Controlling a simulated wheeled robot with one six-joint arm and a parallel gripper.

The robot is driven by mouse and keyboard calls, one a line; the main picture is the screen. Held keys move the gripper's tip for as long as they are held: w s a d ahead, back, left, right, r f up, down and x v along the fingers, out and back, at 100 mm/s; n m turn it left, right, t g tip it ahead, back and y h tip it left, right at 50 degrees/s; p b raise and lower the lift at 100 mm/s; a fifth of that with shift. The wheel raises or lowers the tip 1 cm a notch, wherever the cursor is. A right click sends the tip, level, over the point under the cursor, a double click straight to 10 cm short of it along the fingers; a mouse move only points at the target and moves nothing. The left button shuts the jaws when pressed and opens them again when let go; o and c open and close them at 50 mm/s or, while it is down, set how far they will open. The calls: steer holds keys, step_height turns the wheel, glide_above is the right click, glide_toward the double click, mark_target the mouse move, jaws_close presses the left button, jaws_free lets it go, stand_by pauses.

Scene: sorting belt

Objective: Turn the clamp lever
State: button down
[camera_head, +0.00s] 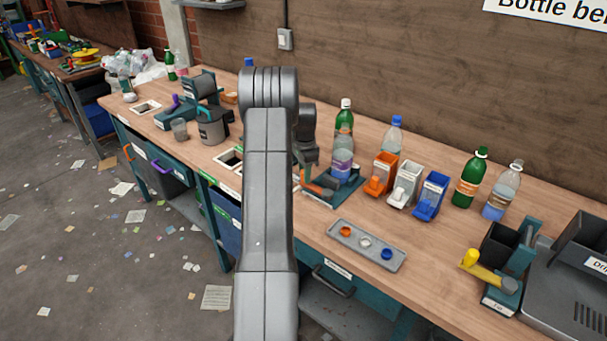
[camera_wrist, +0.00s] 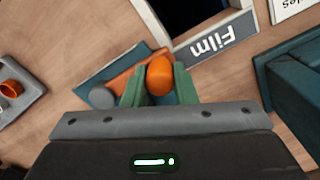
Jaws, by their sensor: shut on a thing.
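The clamp lever is an orange bar (camera_wrist: 128,76) with a rounded orange knob (camera_wrist: 160,80) and a grey round pivot (camera_wrist: 102,96), on a teal base (camera_wrist: 112,68). My gripper (camera_wrist: 159,88) is shut on the knob, with a green finger on each side. In the head view the lever's orange bar (camera_head: 313,188) lies low on the clamp's teal base (camera_head: 346,188), beside a bottle (camera_head: 342,165) standing there. My gripper (camera_head: 308,172) is partly hidden there by my own arm, so its fingertips are not clear.
A grey tray (camera_head: 348,257) with coloured caps lies in front. Orange (camera_head: 381,175), white (camera_head: 405,183) and blue (camera_head: 431,196) bins stand right of the clamp. A yellow-handled device (camera_head: 490,271) is farther right. The wrist view shows a "Film" label (camera_wrist: 215,38) beside an opening.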

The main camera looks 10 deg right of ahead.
steer(key=shift+w+r, duration=0.1)
stand_by(0.3)
steer(key=c, duration=1.2)
jaws_free()
steer(key=shift+d, duration=0.1)
steer(key=shift+o, duration=0.2)
step_height(320, 180, up, 14)
steer(key=b, duration=0.1)
steer(key=shift+f, duration=0.2)
step_height(320, 180, down, 14)
steer(key=shift+r+p, duration=0.1)
steer(key=shift+p, duration=0.4)
